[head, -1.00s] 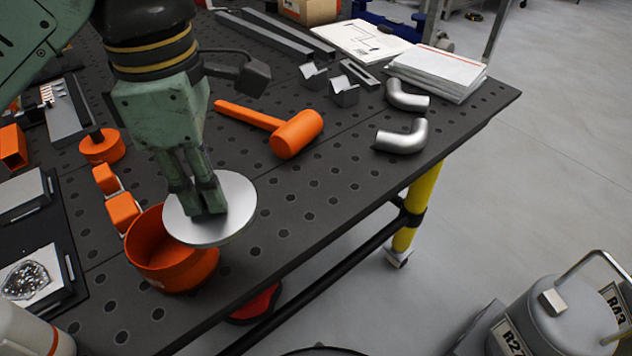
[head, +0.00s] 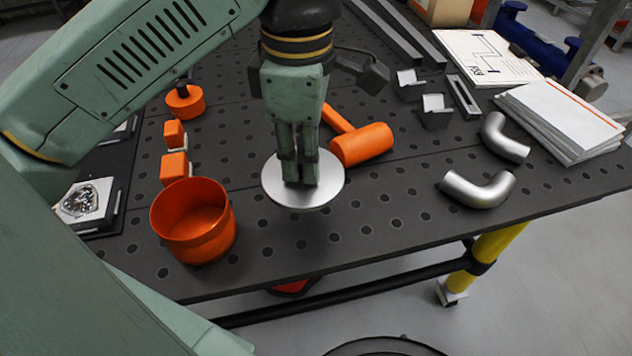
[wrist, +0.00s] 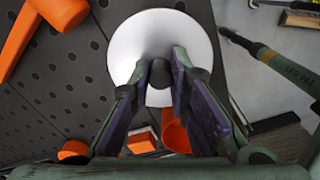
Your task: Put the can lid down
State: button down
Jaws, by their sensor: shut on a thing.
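The can lid (head: 276,186) is a flat, light grey disc, held roughly level in the head view. My gripper (head: 299,180) is shut on the lid at its middle, from above. In the wrist view my gripper (wrist: 158,75) pinches a dark knob at the centre of the lid (wrist: 135,40). The lid is at the table's front part, right of the open orange can (head: 222,235). I cannot tell for sure whether its underside touches the table (head: 400,190) or hangs just above it.
An orange mallet (head: 365,145) lies close behind and right of the lid. Two silver pipe elbows (head: 480,190) lie further right. Orange blocks (head: 174,167) stand behind the can. Perforated table top is bare between the lid and the elbows, up to the front edge.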

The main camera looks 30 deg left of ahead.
notch_tip(320, 180, down, 9)
jog(key=b, duration=0.5)
jog(key=c, duration=1.5)
grip_release()
jog(key=shift+f, duration=0.1)
notch_tip(320, 180, up, 12)
jog(key=p, duration=0.8)
